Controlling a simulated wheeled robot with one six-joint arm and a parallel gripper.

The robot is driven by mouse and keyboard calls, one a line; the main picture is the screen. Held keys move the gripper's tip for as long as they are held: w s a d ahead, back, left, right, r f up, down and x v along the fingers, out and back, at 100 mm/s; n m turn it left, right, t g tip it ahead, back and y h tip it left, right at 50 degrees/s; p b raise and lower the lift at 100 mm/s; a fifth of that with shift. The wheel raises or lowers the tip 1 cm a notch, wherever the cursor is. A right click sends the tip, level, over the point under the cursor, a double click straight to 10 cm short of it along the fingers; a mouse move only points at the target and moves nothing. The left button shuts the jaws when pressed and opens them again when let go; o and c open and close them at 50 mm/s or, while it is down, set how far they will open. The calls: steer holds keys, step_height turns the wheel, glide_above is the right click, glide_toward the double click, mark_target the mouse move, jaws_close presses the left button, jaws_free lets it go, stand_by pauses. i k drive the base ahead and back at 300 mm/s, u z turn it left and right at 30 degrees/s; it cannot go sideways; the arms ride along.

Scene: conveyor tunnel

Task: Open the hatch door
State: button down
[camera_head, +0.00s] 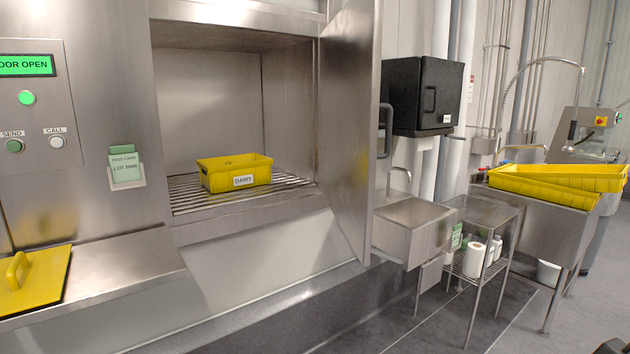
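The hatch door (349,120) is a steel panel hinged at the right side of the hatch opening. It stands swung wide open, out toward the room. A dark handle (385,130) shows at its right edge in the picture. The hatch chamber (207,105) is open to view. A yellow crate (237,178) labelled DAIRY sits inside on a roller bed (185,197). The panel display (25,65) is lit green and ends in "OOR OPEN", its left end cut off. My gripper is not in view.
A steel ledge (110,272) with a yellow lid (35,280) is at lower left. A card holder (126,168) and SEND (14,146) and CALL (57,142) buttons are left of the hatch. A sink (411,225) and wire rack (483,210) stand right of the door. Floor shows at lower right.

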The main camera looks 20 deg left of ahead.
mark_target(350, 52)
steer(key=u, duration=1.15)
steer(key=i, duration=0.6)
steer(key=z, duration=0.15)
